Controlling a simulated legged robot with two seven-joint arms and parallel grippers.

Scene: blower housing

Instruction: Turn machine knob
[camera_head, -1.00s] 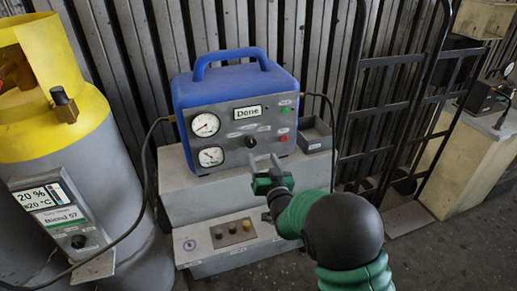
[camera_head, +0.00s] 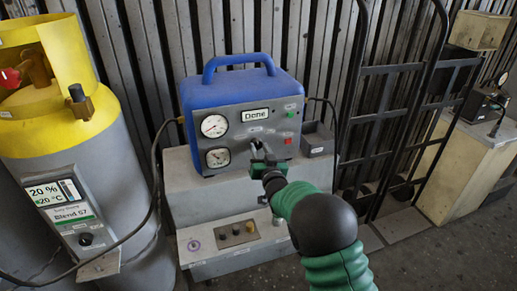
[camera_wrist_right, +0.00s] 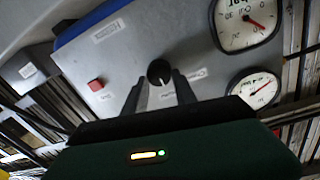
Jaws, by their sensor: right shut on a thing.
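The blue machine (camera_head: 240,88) stands on a grey stepped base, its grey front panel carrying two round gauges and a small screen reading "Done". The black machine knob (camera_wrist_right: 158,71) sits in the middle of the panel in the right wrist view. My right gripper (camera_head: 261,150) is at the panel with its fingers around the knob, shut on it; the fingers mostly hide the knob in the head view. The fingers also show on either side of the knob in the right wrist view (camera_wrist_right: 159,88). My left gripper is not in view.
A yellow and grey cylinder (camera_head: 70,130) with a display stands at the left, with a dark hose running from it. A black hand truck (camera_head: 385,110) leans at the right. Open floor lies at front right.

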